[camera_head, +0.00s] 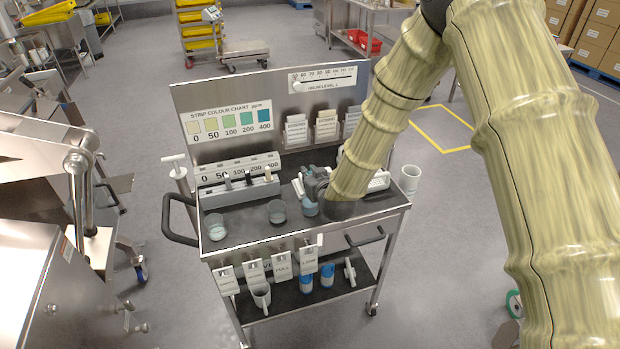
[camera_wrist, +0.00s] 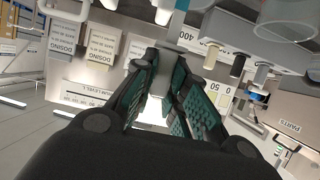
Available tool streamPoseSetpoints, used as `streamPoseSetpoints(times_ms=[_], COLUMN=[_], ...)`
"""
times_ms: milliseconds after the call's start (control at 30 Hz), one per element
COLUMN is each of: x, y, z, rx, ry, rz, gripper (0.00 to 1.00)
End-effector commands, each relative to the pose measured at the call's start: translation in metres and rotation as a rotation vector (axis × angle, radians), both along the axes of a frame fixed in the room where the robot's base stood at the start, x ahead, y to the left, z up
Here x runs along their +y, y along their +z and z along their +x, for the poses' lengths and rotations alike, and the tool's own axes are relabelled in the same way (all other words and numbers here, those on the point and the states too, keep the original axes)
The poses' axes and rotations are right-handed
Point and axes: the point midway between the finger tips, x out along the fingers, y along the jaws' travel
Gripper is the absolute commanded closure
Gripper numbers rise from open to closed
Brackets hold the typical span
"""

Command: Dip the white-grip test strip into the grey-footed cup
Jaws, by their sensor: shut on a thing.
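My gripper (camera_head: 314,186) is over the right part of the cart top, partly hidden by my arm. In the wrist view its teal-padded fingers (camera_wrist: 172,85) are closed on a white grip (camera_wrist: 158,108), with a pale strip (camera_wrist: 178,28) running up from between them. Three clear cups stand along the front of the cart top: a left cup (camera_head: 217,232), a middle cup (camera_head: 277,212) and a right cup (camera_head: 310,207) just below my gripper. The colours of their feet are too small to tell. Whether the strip touches a cup is hidden.
A grey rack (camera_head: 240,193) holding other strips with pale, black and beige grips stands left of my gripper. A colour chart board (camera_head: 225,118) rises behind. A white container (camera_head: 410,178) is at the cart's right end. Cart handles (camera_head: 180,238) stick out at the left.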

Motion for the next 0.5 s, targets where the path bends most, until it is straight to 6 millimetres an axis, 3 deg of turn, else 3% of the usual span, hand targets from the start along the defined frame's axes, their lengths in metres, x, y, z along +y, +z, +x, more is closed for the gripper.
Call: streamPoseSetpoints(times_ms=[500], x=[0.0], y=[0.025], z=[0.0], rx=[0.0], ry=[0.0], rz=[0.0], gripper=[1.0])
